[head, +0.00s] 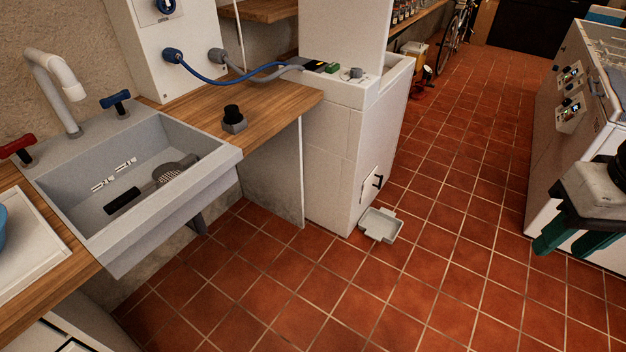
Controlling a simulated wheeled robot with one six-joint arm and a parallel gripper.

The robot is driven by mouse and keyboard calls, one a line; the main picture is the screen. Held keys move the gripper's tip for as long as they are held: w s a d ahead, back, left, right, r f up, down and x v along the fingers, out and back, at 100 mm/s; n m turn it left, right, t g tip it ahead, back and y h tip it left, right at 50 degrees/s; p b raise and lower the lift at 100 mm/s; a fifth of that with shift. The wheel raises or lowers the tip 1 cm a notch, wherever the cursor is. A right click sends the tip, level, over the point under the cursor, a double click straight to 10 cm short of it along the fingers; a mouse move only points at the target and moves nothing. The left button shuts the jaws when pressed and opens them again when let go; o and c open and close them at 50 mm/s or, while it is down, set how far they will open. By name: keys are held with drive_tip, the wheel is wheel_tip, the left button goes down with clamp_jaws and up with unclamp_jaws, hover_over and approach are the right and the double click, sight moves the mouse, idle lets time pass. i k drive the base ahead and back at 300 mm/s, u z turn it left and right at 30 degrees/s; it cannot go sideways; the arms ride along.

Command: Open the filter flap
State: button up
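The filter flap (370,189) is a small pale panel low on the side of the white appliance (336,175), close to the floor. It has a small black handle (378,181) and looks closed, with a dark line along its edge. My gripper (564,246) is at the right edge of the head view, far to the right of the flap and apart from it. Its two green fingers are spread with nothing seen between them. The right finger is partly cut off by the picture edge.
A shallow grey tray (381,228) lies on the floor just below the flap. A sink (225,158) and wooden counter (265,100) stand at left. Another white machine (555,150) stands behind my gripper. The tiled floor (440,260) between is clear.

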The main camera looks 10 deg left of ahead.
sight(369, 184)
drive_tip(key=z, duration=0.3)
drive_tip(key=i, duration=0.6)
drive_tip(key=z, duration=1.4)
drive_tip(key=i, duration=1.95)
drive_tip(key=u, duration=1.2)
drive_tip(key=i, duration=0.85)
drive_tip(key=u, duration=0.95)
